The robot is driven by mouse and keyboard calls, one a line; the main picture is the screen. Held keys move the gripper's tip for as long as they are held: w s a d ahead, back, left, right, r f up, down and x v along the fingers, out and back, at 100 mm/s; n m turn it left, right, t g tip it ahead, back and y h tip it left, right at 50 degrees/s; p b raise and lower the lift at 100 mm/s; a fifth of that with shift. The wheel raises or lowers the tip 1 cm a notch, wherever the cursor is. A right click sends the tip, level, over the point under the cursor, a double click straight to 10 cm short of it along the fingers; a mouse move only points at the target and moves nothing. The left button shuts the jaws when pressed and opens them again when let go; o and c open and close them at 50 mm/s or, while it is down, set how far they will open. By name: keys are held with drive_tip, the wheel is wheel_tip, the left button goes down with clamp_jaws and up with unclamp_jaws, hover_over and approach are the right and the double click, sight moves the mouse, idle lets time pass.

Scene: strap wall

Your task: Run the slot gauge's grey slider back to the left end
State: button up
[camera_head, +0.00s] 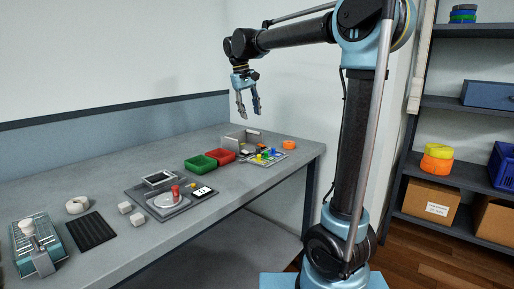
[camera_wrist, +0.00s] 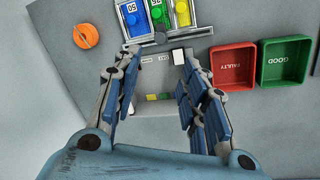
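The coloured panel, which looks like the slot gauge, lies on the bench (camera_head: 272,160); in the wrist view it is at the top (camera_wrist: 152,38), with blue, green and yellow lanes marked with numbers. A small dark-grey knob (camera_wrist: 160,38) sits at its lower edge; I cannot tell whether it is the grey slider. My gripper (camera_head: 250,113) hangs above the bench, empty. Its two fingers (camera_wrist: 160,72) are spread apart in the wrist view, over a pale grey box (camera_wrist: 150,128) with a yellow-green strip inside. The fingers touch nothing that I can see.
A red bin (camera_wrist: 233,68) marked FAULTY and a green bin (camera_wrist: 285,60) marked GOOD stand beside the panel. An orange round knob (camera_wrist: 86,35) lies at the other side. A scale-like tray (camera_head: 172,203) and a wire rack (camera_head: 38,245) are farther left on the bench.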

sight(259, 151)
drive_tip(key=x, duration=1.6)
drive_tip(key=shift+r, duration=0.1)
clamp_jaws()
